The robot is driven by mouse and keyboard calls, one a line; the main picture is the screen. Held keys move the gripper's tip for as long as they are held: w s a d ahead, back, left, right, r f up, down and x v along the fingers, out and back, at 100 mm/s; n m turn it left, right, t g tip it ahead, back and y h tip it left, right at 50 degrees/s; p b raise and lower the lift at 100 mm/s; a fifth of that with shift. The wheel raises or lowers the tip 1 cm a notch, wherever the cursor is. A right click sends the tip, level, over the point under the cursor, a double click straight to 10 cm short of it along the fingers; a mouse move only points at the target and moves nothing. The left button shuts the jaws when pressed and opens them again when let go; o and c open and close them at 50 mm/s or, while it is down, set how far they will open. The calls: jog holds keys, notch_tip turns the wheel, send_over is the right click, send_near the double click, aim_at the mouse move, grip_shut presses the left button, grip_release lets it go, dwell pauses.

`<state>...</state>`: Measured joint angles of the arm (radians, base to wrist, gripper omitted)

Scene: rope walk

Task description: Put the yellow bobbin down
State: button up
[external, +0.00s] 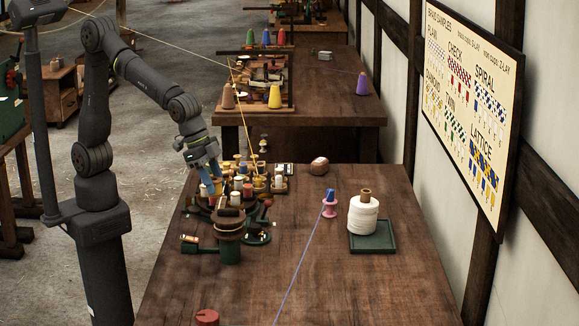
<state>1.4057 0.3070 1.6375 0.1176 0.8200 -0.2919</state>
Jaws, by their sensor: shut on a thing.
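My gripper (211,184) reaches down over the left side of the near table, at the edge of a crowded group of bobbins. Its blue fingers are shut on a small bobbin, taken to be the yellow one. The fingers and the clutter largely hide it, and its color is not clear. I cannot tell whether it touches anything below. White, cream, red and blue bobbins (248,190) stand upright close to the right of the fingers.
A dark round device with a green base (229,238) stands just in front of my gripper. A pink bobbin with blue thread (329,209) and a white spool (363,218) on a green tray (373,246) stand to the right. The table's front middle is mostly clear, crossed by the thread.

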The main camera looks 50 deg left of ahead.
jog(key=s+m+g, duration=0.1)
jog(key=s+m, duration=0.3)
jog(key=s, duration=1.6)
notch_tip(320, 180, down, 11)
jog(key=d, duration=0.1)
jog(key=shift+h, duration=0.3)
jog(key=w+d+f, duration=0.1)
jog(key=w+f, duration=0.1)
jog(key=w, duration=0.1)
jog(key=w+d+f, duration=0.2)
jog(key=w, duration=0.2)
jog(key=w+d+f, duration=0.2)
jog(key=w+f, duration=0.1)
jog(key=shift+w+d, duration=0.2)
jog(key=shift+w, duration=0.15)
jog(key=shift+f, duration=2)
jog(key=shift+f, duration=0.1)
jog(key=o, duration=1)
